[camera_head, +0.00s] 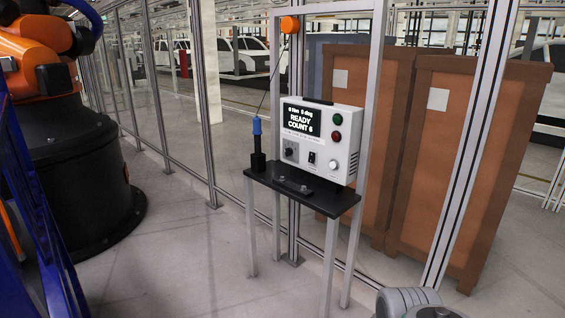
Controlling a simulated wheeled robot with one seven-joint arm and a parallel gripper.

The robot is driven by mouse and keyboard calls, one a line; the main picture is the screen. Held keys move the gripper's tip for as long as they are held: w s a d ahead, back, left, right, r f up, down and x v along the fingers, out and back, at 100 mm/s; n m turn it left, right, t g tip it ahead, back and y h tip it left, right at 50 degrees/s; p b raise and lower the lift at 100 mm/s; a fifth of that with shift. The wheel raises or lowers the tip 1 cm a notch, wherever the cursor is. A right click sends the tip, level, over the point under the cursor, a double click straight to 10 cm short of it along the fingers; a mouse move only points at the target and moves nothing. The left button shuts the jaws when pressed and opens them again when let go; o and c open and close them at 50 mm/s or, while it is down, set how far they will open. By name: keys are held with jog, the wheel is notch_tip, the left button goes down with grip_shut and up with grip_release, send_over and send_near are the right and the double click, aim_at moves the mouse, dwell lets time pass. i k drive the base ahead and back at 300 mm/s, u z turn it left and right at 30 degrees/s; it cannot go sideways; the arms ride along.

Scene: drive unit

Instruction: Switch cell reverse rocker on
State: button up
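A white control box (347,150) stands on a small black shelf (330,197) in the middle of the view. Its dark display (301,119) reads "READY COUNT 6" under a smaller top line. A small black rocker switch (312,158) sits low on the front face, between a dark knob (291,150) and a white round button (333,165). The rocker is too small to tell which side is pressed. My gripper is not in view; only a grey piece of my arm shows at the bottom right, well apart from the box.
A blue-handled tool (257,130) stands in a black holder left of the box. Fence posts and brown crates (470,150) stand behind. An orange robot (40,50) stands left. Floor before the shelf is clear.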

aim_at(312, 155)
jog(key=u, duration=0.05)
jog(key=i, duration=1.55)
jog(key=u, duration=1.15)
jog(key=i, duration=0.85)
jog(key=u, duration=0.7)
